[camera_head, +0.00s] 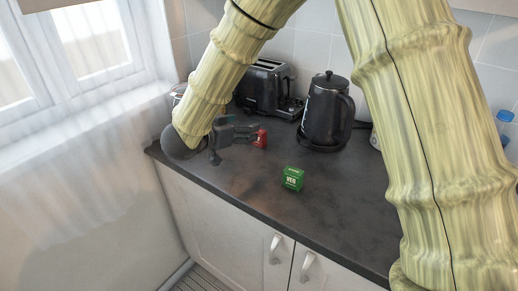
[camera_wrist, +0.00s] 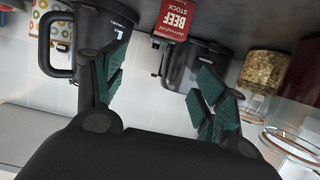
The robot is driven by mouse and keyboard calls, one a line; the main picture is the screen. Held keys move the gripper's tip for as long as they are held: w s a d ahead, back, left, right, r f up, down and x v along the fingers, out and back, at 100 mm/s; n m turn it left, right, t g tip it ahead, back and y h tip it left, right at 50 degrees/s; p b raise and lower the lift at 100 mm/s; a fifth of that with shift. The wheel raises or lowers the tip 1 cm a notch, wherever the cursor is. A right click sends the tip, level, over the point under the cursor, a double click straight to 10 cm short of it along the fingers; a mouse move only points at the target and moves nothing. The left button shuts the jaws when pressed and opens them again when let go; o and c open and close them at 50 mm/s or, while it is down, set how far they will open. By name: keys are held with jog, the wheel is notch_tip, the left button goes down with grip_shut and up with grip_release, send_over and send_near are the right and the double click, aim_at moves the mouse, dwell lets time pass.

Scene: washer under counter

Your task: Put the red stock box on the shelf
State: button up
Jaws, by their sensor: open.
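The red stock box (camera_head: 261,139) is on the dark counter (camera_head: 240,185), right at the fingertips of my gripper (camera_head: 249,133) in the head view. In the wrist view the red box (camera_wrist: 175,18), marked "BEEF STOCK", is at the top edge, partly cut off. It lies ahead of my gripper (camera_wrist: 160,82), between the lines of its two fingers. The fingers are apart with nothing held between them. Whether a finger touches the box I cannot tell. I cannot make out the shelf in either view.
A green veg box (camera_head: 292,178) stands on the counter, right of the red box. A black kettle (camera_head: 326,112) and a black toaster (camera_head: 265,88) stand behind. The wrist view shows a jar (camera_wrist: 263,70) and wire rings (camera_wrist: 290,146).

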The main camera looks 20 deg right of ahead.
aim_at(259, 133)
jog(key=f, duration=0.1)
jog(key=f+b, duration=0.2)
jog(key=f, duration=0.1)
jog(key=shift+w+a, duration=0.3)
jog(key=shift+a, duration=0.05)
jog(key=shift+d, duration=0.3)
jog(key=shift+p+x, duration=0.3)
jog(key=shift+x, duration=4.9)
jog(key=shift+a, duration=0.1)
jog(key=shift+c, duration=0.4)
jog(key=c, duration=1.1)
jog(key=shift+c, duration=0.2)
